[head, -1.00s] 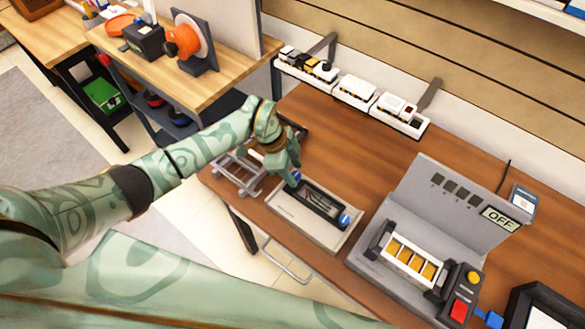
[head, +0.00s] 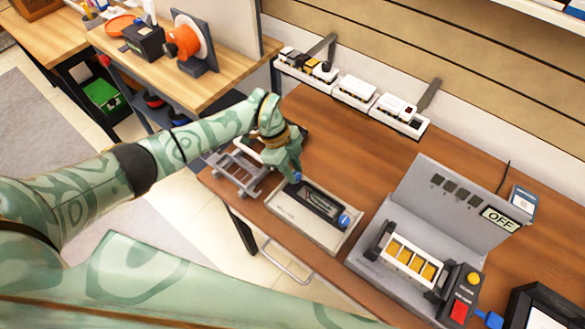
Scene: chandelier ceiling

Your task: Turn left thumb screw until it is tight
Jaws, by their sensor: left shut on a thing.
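A grey tray-like fixture (head: 292,219) with a dark inset part (head: 321,204) sits near the front edge of the table. A blue thumb screw (head: 344,220) shows at its right end. The left thumb screw (head: 296,177) is a small patch of blue at the far left corner, mostly hidden by my gripper. My left gripper (head: 294,179) points down over this left screw and is shut on it. The fingertips are small here and partly hidden. My right gripper is not in view.
A grey machine (head: 450,215) with an OFF display stands to the right. A metal rack (head: 238,172) lies left of the fixture, close to my left arm. White bins (head: 357,91) line the wall. The table behind the fixture is clear.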

